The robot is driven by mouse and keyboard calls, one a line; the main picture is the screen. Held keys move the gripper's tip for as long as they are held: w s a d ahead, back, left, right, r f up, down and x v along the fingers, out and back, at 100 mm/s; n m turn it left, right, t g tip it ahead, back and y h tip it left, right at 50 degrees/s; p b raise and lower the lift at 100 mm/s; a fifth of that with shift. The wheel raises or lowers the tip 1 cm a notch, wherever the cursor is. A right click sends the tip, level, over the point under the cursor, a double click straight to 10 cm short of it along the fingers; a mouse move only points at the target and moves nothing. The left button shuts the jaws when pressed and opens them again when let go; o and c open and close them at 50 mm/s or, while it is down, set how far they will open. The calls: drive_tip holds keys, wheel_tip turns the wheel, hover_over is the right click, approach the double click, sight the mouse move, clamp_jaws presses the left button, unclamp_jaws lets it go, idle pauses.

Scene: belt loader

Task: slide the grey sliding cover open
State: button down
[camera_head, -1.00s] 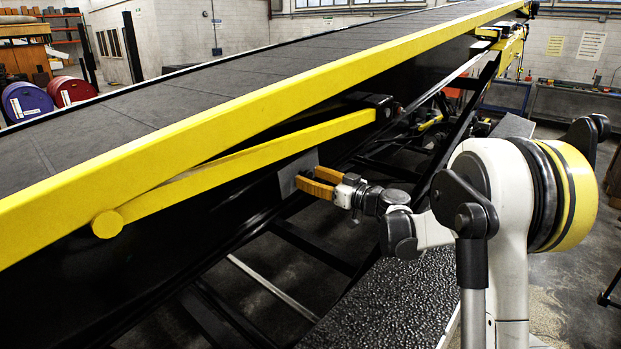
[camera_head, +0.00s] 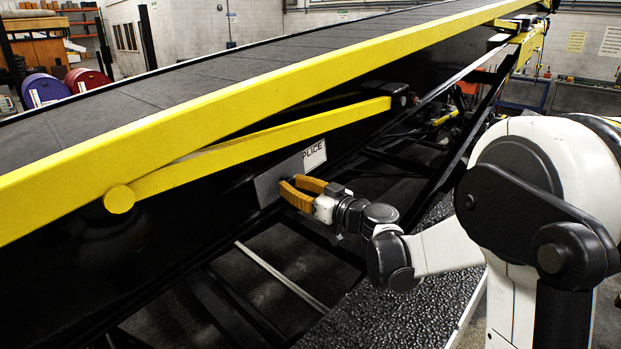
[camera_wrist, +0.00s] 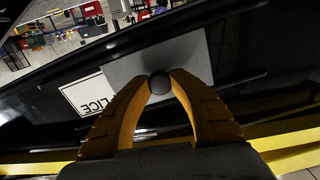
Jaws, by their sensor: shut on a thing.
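The grey sliding cover (camera_head: 268,187) is a flat plate on the black side of the belt loader, below the yellow bar. In the wrist view the grey cover (camera_wrist: 194,58) lies behind the fingertips. My gripper (camera_wrist: 160,82) is shut on a round dark knob (camera_wrist: 160,84) on the cover. The label (camera_wrist: 90,94) shows there at the left, partly hidden by a finger.
A yellow rail (camera_head: 330,75) and a slanted yellow bar (camera_head: 260,145) run above the cover. Black frame beams (camera_head: 240,305) lie below it. A dark textured walkway (camera_head: 400,315) lies below my arm. A thin dark rail (camera_wrist: 240,78) runs beside the cover.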

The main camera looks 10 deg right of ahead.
drive_tip(key=shift+s+a+f, duration=0.1)
drive_tip(key=shift+s+a, duration=0.35)
drive_tip(key=shift+a, duration=0.1)
drive_tip(key=c, duration=1.1)
unclamp_jaws()
drive_tip(key=shift+o, duration=0.2)
drive_tip(key=v, duration=1.2)
